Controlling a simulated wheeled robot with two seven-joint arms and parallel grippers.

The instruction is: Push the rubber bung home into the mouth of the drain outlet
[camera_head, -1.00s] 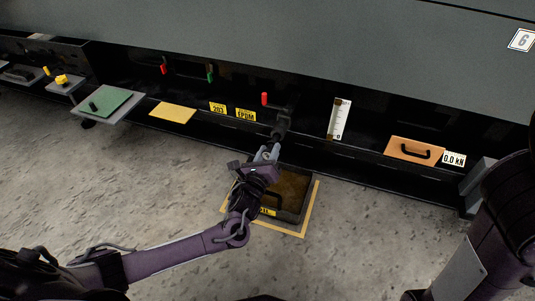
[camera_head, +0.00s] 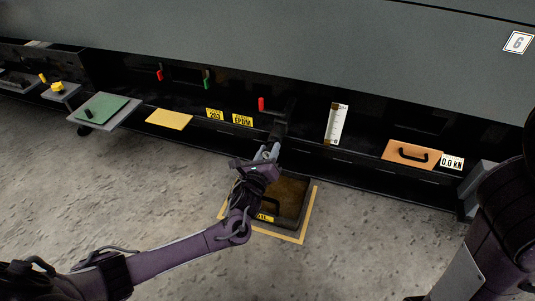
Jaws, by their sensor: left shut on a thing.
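The drain outlet (camera_head: 279,127) is a dark fitting low on the black front of the enclosure, just below and right of a red lever handle (camera_head: 262,104). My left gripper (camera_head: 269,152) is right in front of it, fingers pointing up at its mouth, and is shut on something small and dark. This appears to be the rubber bung, but it is mostly hidden by the fingers and blends into the dark outlet. I cannot tell how deep it sits in the mouth. My right gripper is out of view; only my right arm shows at the right edge.
A dark tray (camera_head: 296,226) with brown contents stands on the floor inside a yellow outline, below my left gripper. A green-topped shelf (camera_head: 102,107) juts out at left. An orange panel with a handle (camera_head: 412,153) and a "0.0 kN" display (camera_head: 452,162) are at right.

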